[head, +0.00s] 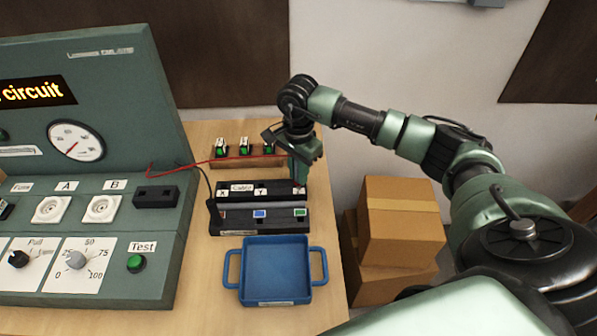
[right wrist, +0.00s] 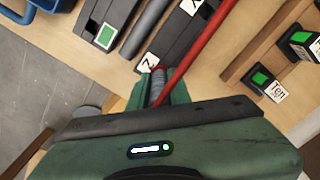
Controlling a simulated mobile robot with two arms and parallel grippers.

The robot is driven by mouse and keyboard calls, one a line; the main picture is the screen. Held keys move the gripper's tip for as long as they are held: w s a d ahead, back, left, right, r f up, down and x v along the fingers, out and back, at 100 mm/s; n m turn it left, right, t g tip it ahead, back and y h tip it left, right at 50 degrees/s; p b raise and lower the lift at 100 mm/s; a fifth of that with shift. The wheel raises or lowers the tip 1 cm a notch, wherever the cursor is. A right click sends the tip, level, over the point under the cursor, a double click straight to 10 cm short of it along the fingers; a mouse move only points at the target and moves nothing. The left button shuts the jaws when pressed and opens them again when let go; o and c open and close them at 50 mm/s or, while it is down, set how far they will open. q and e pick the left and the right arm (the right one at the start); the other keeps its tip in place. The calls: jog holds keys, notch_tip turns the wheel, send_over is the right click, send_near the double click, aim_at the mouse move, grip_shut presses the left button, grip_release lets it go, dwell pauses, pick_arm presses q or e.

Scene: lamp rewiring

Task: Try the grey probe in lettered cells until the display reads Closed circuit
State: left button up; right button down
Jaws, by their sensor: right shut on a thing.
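My right gripper (head: 302,172) is shut on the grey probe (right wrist: 158,86), whose red lead runs off to the left. It is over the right end of the black cable block (head: 270,188), which carries the labels X, Cable and Y. In the right wrist view the probe is beside a label that looks like Z (right wrist: 148,63). The gripper hides its tip, so I cannot tell whether it is in the cell. The display (head: 38,92) shows "circuit" in yellow; the word before it is cut off. My left gripper is out of view.
A front black block (head: 262,225) has blue and green squares; a black lead ends at its left. A blue tray (head: 275,268) is in front. A wooden rack (head: 232,162) holds green-marked pieces behind. The green panel (head: 120,75) is left; cardboard boxes (head: 400,225) are right.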

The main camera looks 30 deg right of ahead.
jog(key=shift+f+b, duration=0.45)
jog(key=shift+f, duration=0.05)
jog(key=c, duration=1.2)
grip_release()
jog(key=shift+c, duration=0.2)
